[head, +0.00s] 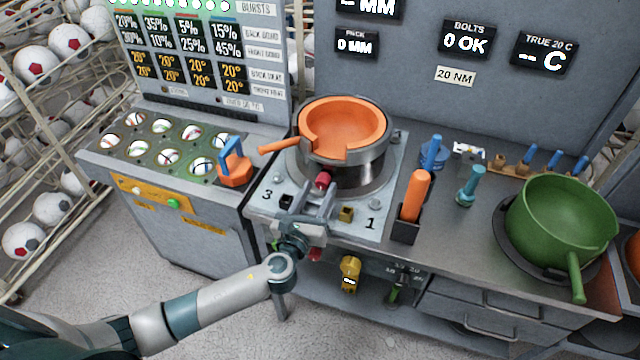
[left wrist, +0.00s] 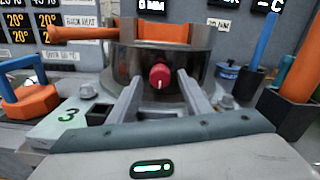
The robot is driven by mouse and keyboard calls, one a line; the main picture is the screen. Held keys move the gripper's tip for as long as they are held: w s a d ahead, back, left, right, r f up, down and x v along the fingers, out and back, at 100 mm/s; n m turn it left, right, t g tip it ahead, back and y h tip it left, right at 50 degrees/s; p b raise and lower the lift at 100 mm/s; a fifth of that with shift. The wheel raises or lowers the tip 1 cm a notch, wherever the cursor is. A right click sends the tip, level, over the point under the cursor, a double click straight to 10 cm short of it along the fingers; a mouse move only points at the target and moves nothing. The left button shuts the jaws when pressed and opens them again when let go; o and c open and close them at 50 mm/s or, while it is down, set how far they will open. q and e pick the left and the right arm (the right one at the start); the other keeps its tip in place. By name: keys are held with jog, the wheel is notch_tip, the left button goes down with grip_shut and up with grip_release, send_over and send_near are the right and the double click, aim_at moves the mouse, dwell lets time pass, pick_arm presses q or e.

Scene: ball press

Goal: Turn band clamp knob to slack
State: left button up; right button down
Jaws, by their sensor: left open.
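The red band clamp knob (head: 323,180) sits at the front of the dark metal band (head: 345,172) around the orange mould (head: 345,115). In the left wrist view the knob (left wrist: 160,76) faces me, with a pale mark on its face. My left gripper (head: 319,196) is open in front of it. In the left wrist view the two grey fingers of the gripper (left wrist: 160,95) stand either side of the knob, with a gap on each side. I cannot tell how far the tips reach along it. My right gripper is not in view.
The plate (head: 262,208) under the mould carries bolts and the numbers 3 and 1. An orange-handled tool (head: 415,195) stands in a black holder to the right. A blue-handled orange tool (head: 235,165) sits left. A green pot (head: 560,215) stands far right.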

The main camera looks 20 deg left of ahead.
pick_arm(q)
jog(key=shift+w, duration=0.85)
jog(key=c, duration=1.1)
